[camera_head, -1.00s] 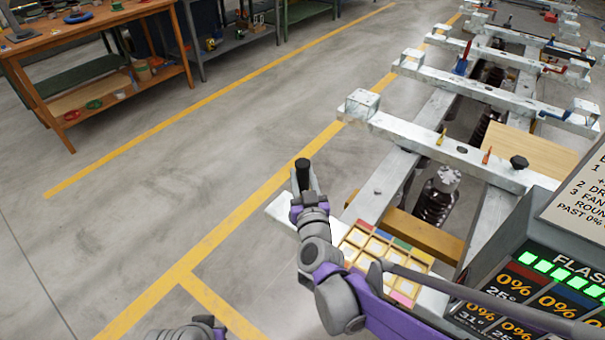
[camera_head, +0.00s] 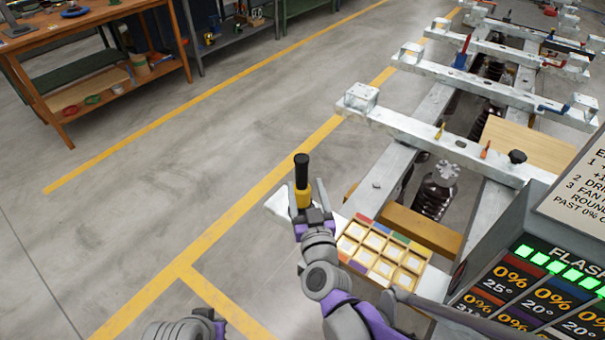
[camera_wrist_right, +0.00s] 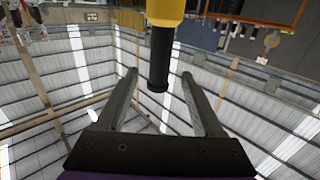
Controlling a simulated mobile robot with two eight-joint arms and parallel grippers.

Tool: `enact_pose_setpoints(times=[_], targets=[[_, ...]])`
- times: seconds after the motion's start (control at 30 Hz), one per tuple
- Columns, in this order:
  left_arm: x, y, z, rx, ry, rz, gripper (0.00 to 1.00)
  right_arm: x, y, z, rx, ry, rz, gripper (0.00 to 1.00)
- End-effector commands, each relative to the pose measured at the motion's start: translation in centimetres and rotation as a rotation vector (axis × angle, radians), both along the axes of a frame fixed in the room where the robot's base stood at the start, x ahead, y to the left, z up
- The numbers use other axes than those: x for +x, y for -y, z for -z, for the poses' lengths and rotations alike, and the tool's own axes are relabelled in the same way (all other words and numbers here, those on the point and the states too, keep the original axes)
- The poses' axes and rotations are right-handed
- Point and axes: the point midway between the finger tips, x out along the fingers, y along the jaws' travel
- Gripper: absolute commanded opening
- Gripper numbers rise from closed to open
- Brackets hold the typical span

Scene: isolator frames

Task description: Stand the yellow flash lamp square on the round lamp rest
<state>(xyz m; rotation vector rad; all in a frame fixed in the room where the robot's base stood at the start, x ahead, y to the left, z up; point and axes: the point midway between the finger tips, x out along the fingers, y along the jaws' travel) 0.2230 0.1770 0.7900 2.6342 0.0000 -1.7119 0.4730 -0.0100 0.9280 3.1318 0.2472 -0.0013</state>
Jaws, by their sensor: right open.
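The yellow flash lamp (camera_head: 302,196) stands about upright, its black grip (camera_head: 301,170) on top, near the far left end of a pale plate. My right gripper (camera_head: 306,202) is open, its two fingers spread on either side of the lamp. In the right wrist view the lamp's black end (camera_wrist_right: 161,58) shows between the open fingers (camera_wrist_right: 160,95), with clear gaps to both. The lamp's foot and the round lamp rest are hidden behind the gripper, so I cannot tell how it sits. My left gripper (camera_head: 212,322) is only partly in view at the bottom edge.
A partitioned tray (camera_head: 409,284) with coloured edges lies just right of my right gripper. A metal frame with crossbeams (camera_head: 430,135) extends behind it. A display panel (camera_head: 540,290) stands at lower right. A wooden bench (camera_head: 90,37) is at far left; the floor between is clear.

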Motion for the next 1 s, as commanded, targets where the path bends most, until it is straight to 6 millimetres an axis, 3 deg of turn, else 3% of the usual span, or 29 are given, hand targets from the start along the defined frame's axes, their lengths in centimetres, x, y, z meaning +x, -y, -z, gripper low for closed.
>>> enact_pose_setpoints(times=[0.1,0.3,0.73,0.87,1.0], targets=[[0.0,0.0,-0.2,0.000,0.001,0.000,0.00,-2.6,0.3,-0.1,0.001,0.001,-0.002,0.68],[0.0,0.0,-0.5,0.000,0.002,0.000,0.00,-5.1,0.8,-0.1,0.000,0.001,-0.001,0.68],[0.0,0.0,-0.5,0.000,0.002,0.000,0.00,-6.3,1.1,0.3,-0.011,-0.061,-0.082,0.68],[0.0,0.0,-0.5,0.000,0.002,0.000,0.00,-8.8,2.4,2.8,-0.042,-0.265,-0.190,0.68],[0.0,0.0,-0.5,0.000,0.002,0.000,0.00,-13.9,6.8,7.8,-0.077,-0.619,-0.177,0.68]])
